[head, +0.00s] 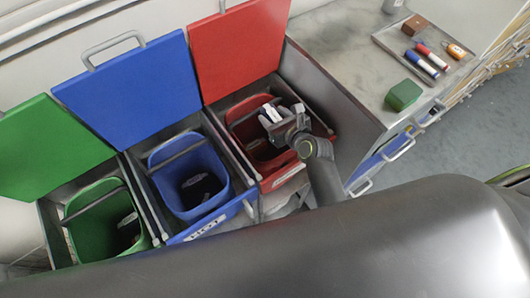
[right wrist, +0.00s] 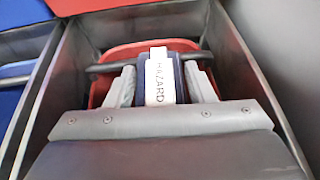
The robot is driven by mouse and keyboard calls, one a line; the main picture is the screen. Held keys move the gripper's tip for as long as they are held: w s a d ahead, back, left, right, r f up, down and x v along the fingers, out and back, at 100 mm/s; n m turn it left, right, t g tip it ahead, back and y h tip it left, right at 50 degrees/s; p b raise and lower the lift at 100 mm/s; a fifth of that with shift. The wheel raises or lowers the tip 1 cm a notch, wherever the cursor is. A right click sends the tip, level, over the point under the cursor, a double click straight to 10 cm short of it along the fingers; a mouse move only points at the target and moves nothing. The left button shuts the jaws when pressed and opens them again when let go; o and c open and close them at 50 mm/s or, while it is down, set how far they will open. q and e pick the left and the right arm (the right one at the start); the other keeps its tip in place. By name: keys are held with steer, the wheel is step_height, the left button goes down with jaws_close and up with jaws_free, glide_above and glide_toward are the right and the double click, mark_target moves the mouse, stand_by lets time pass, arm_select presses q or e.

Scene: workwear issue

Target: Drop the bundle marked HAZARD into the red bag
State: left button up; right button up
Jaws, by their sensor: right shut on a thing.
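The HAZARD bundle (right wrist: 157,84) is dark blue with a white band lettered HAZARD. In the right wrist view it sits between the two fingers of my right gripper (right wrist: 155,88), which is shut on it. In the head view my right gripper (head: 272,112) is over the red bag (head: 236,118). The red bag stands in the right-hand bin compartment, and its rim also shows behind the bundle in the right wrist view (right wrist: 96,96). The bag's bottom is mostly hidden by my gripper and arm. My left gripper is not in view.
A blue bag (head: 158,160) and a green bag (head: 76,210) stand in compartments to the left, each with dark things inside. Raised green, blue and red lids stand behind. A dark bar (right wrist: 112,68) crosses the red bag. A counter (head: 345,50) with a tray lies right.

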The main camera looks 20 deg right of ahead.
steer(key=o, duration=1.1)
steer(key=shift+o, duration=0.2)
steer(key=shift+s, duration=0.15)
steer(key=v, duration=1.7)
steer(key=shift+p, duration=0.3)
steer(key=shift+s, duration=0.15)
